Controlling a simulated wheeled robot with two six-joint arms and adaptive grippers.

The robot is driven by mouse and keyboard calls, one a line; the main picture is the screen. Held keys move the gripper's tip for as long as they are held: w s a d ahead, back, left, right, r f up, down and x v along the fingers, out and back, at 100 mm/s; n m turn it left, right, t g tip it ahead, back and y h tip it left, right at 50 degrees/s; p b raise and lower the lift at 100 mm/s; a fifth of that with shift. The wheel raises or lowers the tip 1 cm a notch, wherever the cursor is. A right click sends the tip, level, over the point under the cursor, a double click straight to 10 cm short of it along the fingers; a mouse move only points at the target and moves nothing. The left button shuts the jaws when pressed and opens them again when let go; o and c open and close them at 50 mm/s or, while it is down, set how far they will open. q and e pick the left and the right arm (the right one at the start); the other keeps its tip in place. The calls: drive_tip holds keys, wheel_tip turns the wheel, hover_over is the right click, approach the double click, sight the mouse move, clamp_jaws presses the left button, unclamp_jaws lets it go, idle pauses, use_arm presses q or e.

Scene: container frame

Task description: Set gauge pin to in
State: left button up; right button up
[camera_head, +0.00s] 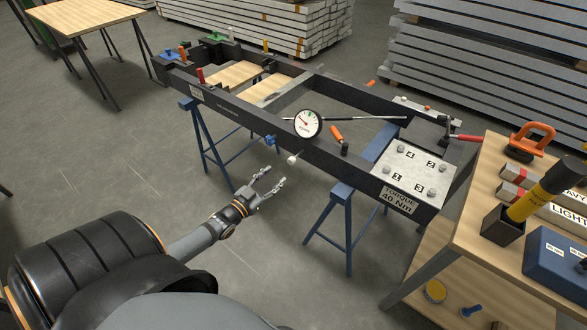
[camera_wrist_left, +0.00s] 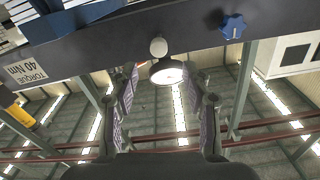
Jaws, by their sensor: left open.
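The dark frame (camera_head: 240,118) stands on blue trestles. A round white dial gauge (camera_head: 308,123) sits on its near rail. A small pale knob (camera_head: 292,159), perhaps the gauge pin, sticks out from the rail's near side below the gauge. In the left wrist view the pale knob (camera_wrist_left: 158,46) shows in front of the rail, above the gap between my fingers, with a round disc behind it. My left gripper (camera_head: 276,177) is open and empty, a little below and left of the knob, not touching it. My right gripper is not in view.
A blue star knob (camera_head: 270,139) is on the same rail, left of the pale knob; it also shows in the left wrist view (camera_wrist_left: 233,25). A numbered bolt plate (camera_head: 412,168) is at the frame's right end. A wooden bench (camera_head: 455,245) with tools stands at right.

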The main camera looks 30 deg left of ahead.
sight(290, 163)
use_arm(q)
drive_tip(key=w+b, duration=0.1)
drive_tip(key=w, duration=0.1)
drive_tip(key=w+b, duration=0.1)
drive_tip(key=w, duration=0.5)
drive_tip(key=shift+w+d+b, duration=0.1)
drive_tip(key=shift+d+b, duration=0.3)
drive_tip(key=shift+w+d, duration=0.1)
drive_tip(key=shift+w, duration=0.4)
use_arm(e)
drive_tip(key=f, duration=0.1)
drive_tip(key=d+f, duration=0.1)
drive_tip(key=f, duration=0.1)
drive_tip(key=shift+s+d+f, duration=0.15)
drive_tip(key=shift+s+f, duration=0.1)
use_arm(q)
drive_tip(key=shift+c, duration=0.2)
drive_tip(key=c, duration=1)
clamp_jaws()
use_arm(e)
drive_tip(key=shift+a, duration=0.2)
